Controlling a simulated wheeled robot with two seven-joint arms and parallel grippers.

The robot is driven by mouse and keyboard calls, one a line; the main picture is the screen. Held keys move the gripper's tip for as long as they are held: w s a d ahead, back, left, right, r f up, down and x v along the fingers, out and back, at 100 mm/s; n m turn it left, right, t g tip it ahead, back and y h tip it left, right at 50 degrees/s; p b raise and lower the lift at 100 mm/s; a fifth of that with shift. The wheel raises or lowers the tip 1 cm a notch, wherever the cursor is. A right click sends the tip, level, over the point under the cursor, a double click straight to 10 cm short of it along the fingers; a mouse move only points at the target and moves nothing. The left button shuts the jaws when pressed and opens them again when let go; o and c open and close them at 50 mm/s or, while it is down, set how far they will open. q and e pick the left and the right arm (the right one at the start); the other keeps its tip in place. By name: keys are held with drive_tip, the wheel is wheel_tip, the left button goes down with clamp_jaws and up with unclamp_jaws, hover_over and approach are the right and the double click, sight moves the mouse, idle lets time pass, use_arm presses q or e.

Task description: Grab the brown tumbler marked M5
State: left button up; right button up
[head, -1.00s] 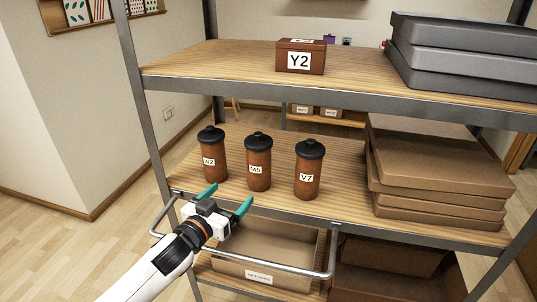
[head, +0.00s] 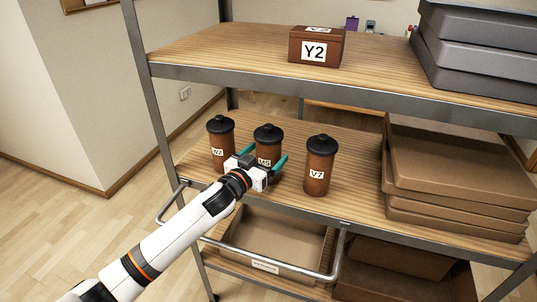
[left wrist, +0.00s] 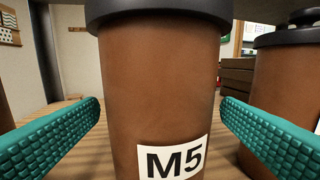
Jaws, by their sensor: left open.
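The brown tumbler marked M5 (head: 268,143) stands upright on the middle shelf, with a black lid. It fills the middle of the left wrist view (left wrist: 158,85), label facing me. My left gripper (head: 264,160) is open, its two teal fingers on either side of the M5 tumbler. In the left wrist view the fingers (left wrist: 160,130) show gaps to the tumbler's sides. The gripper body hides the tumbler's lower part in the head view. My right gripper is not in view.
A tumbler marked W2 (head: 221,140) stands close on the left, and one marked V7 (head: 319,165) on the right. Brown boxes (head: 455,190) are stacked at the shelf's right. The upper shelf (head: 220,50) overhangs behind. A metal rail (head: 270,266) runs in front, lower down.

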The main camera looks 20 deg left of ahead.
use_arm(q)
drive_tip(key=shift+x, duration=1.95)
drive_tip(key=shift+r, duration=0.1)
drive_tip(key=shift+s, duration=0.1)
drive_tip(key=shift+c, duration=0.4)
drive_tip(key=c, duration=1.1)
